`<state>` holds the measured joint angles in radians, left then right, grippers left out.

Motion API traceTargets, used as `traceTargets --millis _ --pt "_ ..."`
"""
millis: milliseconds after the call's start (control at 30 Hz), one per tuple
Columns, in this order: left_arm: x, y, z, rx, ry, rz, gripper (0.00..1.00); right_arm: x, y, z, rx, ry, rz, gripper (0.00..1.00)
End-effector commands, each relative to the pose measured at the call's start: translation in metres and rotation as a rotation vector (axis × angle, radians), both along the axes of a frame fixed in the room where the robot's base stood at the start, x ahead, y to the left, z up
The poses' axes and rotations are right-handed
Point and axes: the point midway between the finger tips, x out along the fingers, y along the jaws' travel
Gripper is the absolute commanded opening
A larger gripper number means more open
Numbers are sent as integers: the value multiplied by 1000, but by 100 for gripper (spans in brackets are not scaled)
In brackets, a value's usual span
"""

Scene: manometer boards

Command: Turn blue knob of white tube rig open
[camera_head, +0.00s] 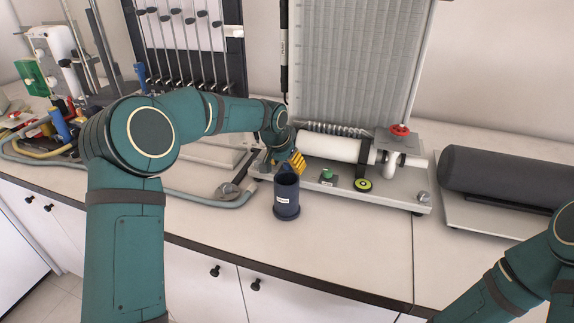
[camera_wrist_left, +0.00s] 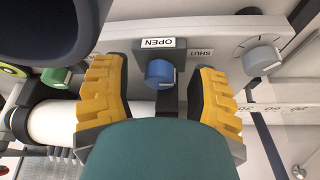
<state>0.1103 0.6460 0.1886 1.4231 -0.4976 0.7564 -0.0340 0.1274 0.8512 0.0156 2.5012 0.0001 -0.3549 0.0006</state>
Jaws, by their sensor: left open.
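The white tube rig has a horizontal white tube (camera_head: 330,147) on a grey base (camera_head: 400,198); the tube also shows at the lower left of the left wrist view (camera_wrist_left: 55,122). In the left wrist view, the blue knob (camera_wrist_left: 160,73) is near the middle, below a white OPEN label (camera_wrist_left: 161,43). An upside-down SHUT label (camera_wrist_left: 199,53) lies right of it. My left gripper (camera_head: 291,160) is open, its yellow fingers on either side of the knob, with gaps showing. In the head view the gripper hides the knob. Only my right arm shows, at lower right.
A dark blue cup (camera_head: 286,197) stands in front of my left gripper, close to it. The rig also carries a green knob (camera_head: 327,175), a yellow-green knob (camera_head: 362,184) and a red valve wheel (camera_head: 399,130). A dark cylinder (camera_head: 500,177) lies to the right.

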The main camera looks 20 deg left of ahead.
Motion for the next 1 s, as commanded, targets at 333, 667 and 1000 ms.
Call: traceTargets --millis 333,667,1000 --pt "0 0 -1 0 1 0 29 0 0 0 0 0 0 47" --pt "0 0 -1 -1 1 7 0 0 0 0 0 0 0 47" --pt "-1 -3 -2 2 2 142 0 1 0 -7 0 -3 -1 47"
